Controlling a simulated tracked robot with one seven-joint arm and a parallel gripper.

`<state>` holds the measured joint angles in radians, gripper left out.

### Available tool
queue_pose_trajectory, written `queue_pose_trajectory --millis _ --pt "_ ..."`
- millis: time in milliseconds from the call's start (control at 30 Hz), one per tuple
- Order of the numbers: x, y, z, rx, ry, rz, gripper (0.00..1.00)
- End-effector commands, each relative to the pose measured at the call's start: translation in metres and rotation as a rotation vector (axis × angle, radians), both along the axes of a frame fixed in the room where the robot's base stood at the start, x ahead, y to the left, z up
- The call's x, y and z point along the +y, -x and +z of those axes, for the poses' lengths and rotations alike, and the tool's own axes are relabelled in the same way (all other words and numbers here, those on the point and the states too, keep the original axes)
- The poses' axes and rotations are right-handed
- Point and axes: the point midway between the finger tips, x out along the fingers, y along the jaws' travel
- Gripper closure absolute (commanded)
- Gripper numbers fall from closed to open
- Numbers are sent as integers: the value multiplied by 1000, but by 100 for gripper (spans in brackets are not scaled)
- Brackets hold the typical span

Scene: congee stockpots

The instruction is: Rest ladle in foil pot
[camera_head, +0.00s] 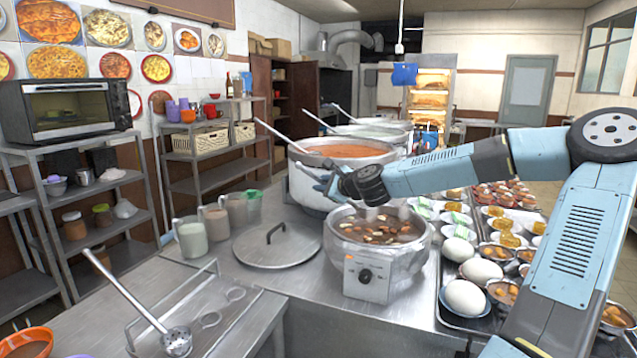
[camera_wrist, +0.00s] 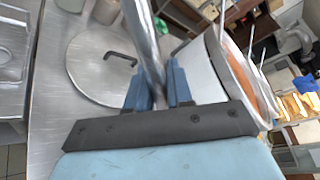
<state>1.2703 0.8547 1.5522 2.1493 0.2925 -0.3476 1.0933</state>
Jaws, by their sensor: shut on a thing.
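My gripper (camera_head: 327,185) is above the left rim of the foil-wrapped pot (camera_head: 407,264), which holds dark soup with chunks. The ladle's bowl cannot be made out in either view. Another ladle (camera_head: 177,340) lies on the steel tray at front left.
A big pot of orange congee (camera_head: 343,152) with a ladle handle stands behind the foil pot. A round lid (camera_head: 272,252) lies to its left, with jugs (camera_head: 192,240) beyond.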

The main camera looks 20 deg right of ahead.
Motion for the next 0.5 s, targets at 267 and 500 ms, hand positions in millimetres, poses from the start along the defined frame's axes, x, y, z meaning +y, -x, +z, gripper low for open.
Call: queue_pose_trajectory --millis 267,500 --pt "14 0 -26 0 -1 20 100" --pt "17 1 -50 1 -2 24 100"
